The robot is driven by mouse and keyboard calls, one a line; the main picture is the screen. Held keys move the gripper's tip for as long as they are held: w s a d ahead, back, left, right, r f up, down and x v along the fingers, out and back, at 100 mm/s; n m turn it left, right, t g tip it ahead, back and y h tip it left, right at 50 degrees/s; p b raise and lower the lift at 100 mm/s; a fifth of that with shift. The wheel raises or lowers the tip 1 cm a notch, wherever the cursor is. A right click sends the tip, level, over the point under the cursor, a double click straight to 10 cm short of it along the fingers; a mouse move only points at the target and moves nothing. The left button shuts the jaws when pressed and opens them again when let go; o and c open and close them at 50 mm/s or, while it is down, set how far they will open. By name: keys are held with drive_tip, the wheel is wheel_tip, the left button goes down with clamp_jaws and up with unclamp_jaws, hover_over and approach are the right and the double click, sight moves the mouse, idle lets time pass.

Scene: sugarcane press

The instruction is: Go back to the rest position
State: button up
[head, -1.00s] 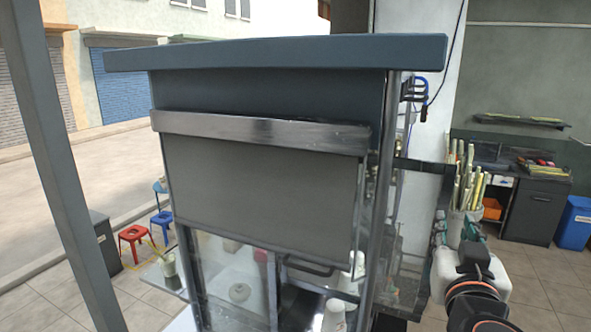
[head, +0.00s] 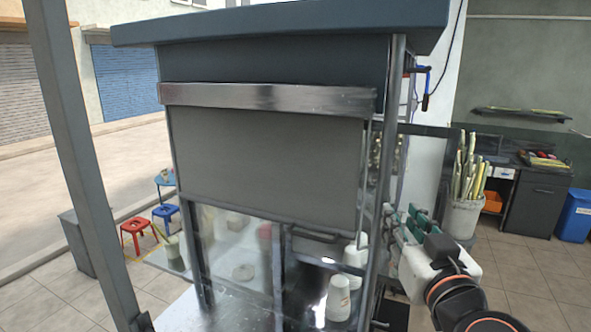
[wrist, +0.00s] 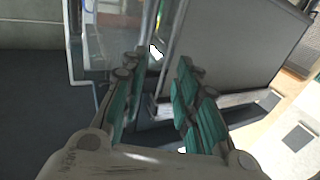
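My gripper (head: 400,215), with teal finger pads, is beside the right edge of the press cart, partly hidden by my white wrist in the head view. In the wrist view my gripper (wrist: 160,70) has its two fingers spread with a clear gap and nothing held between them. The press cart (head: 270,155) has a dark roof, a grey front panel and glass below; its panel also shows tilted behind the fingers in the wrist view (wrist: 240,50). I cannot tell whether the fingers touch the cart.
A stack of white cups (head: 338,298) stands inside the cart, near a white container (head: 355,258). A bucket of canes (head: 465,215) stands behind my arm. A dark cabinet (head: 540,205) and blue bin (head: 577,215) are at right. Stools (head: 137,228) stand left. Tiled floor is clear at right.

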drive_tip(key=s+a+f+n+g+y+b, duration=0.1)
drive_tip(key=s+a+f+g+y+b, duration=0.3)
drive_tip(key=f, duration=0.6)
drive_tip(key=w+a+f+n+g+h+b, duration=0.15)
drive_tip(key=f+b, duration=0.35)
drive_tip(key=f, duration=0.5)
drive_tip(key=s+d+f+m+g+h+b, duration=0.1)
drive_tip(key=s+d+f+g+b, duration=0.1)
drive_tip(key=f, duration=0.5)
drive_tip(key=s+d+f+m+g+h+b, duration=0.2)
drive_tip(key=s+d+f+g+b, duration=0.1)
drive_tip(key=f, duration=0.5)
drive_tip(key=s+d+b, duration=0.1)
drive_tip(key=s+d, duration=0.1)
drive_tip(key=s, duration=0.1)
drive_tip(key=shift+s+d+f+g, duration=0.15)
drive_tip(key=shift+d+g, duration=0.05)
drive_tip(key=shift+g, duration=0.15)
